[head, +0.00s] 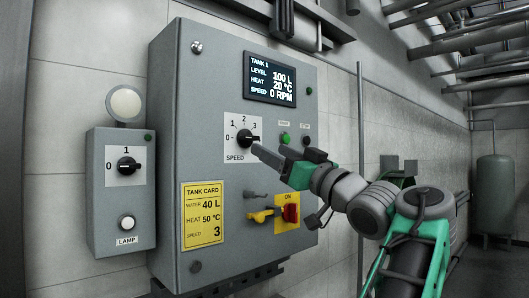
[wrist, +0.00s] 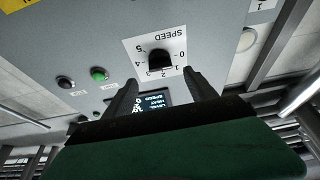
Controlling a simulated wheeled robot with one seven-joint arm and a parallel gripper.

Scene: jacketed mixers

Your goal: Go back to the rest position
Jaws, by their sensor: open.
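My gripper (head: 262,152) is in front of the grey control panel (head: 180,130), close to the black SPEED knob (head: 244,138). In the wrist view the two fingers of my gripper (wrist: 160,80) are apart, with nothing between them. The SPEED knob (wrist: 160,60) sits just beyond the fingertips there, and a gap shows between it and them. Its dial is numbered from 0 to 5; I cannot tell where the knob points. The display (head: 270,79) reads TANK 1, level 100 L, heat 20 °C, speed 0 RPM.
Below the dial are a yellow tank card (head: 203,214), a yellow handle (head: 261,215) and a red switch (head: 290,213) marked ON. A green button (head: 285,138) is right of the dial. A lamp box (head: 121,190) is at left. A tank (head: 496,190) stands far right.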

